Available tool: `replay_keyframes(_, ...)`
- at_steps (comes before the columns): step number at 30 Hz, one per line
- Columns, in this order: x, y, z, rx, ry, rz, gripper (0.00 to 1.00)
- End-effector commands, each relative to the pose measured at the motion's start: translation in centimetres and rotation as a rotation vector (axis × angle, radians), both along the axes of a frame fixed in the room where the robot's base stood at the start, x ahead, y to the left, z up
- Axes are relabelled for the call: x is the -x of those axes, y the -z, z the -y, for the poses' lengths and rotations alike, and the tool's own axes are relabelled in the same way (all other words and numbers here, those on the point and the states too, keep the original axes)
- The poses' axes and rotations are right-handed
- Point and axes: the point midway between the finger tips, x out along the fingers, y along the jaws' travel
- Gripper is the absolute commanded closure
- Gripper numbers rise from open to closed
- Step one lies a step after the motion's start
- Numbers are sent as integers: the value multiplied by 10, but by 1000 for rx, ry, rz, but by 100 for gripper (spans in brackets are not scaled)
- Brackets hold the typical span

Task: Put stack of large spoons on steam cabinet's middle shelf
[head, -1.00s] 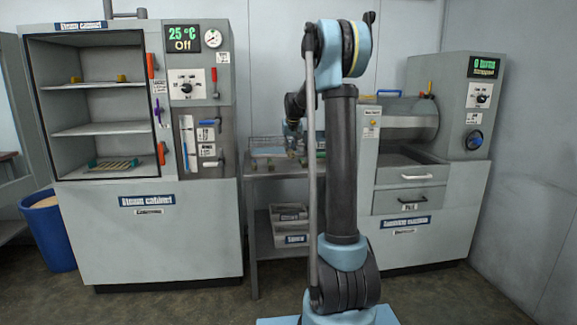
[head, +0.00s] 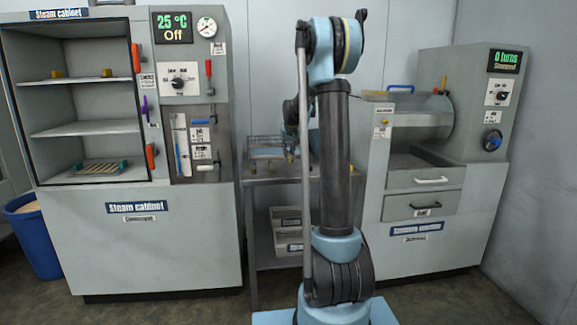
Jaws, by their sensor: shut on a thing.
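The steam cabinet (head: 195,240) stands at the left in the head view, with its display reading 25 °C and Off. Its chamber interior shows inside a dark frame; I cannot tell whether clear glass covers it. The middle shelf (head: 85,129) looks bare. The upper shelf (head: 75,81) carries two small yellowish pieces, and a slatted rack (head: 100,167) lies at the bottom. My arm rises in the middle and bends away over the table behind it. I cannot make out the stack of large spoons.
A metal table (head: 262,180) with a wire basket (head: 264,143) and small items stands between the cabinet and the sanding machine (head: 425,235) at the right. Labelled bins (head: 287,218) sit under it. A blue bin (head: 33,245) stands at far left. Floor before the cabinet is clear.

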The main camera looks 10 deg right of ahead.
Motion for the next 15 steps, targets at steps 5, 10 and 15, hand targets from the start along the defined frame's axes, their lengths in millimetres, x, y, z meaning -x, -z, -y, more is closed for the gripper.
replay_keyframes(5,0,12,1,0,1,0,100)
replay_keyframes(10,0,28,1,0,1,0,100)
replay_keyframes(15,0,50,1,0,1,0,100)
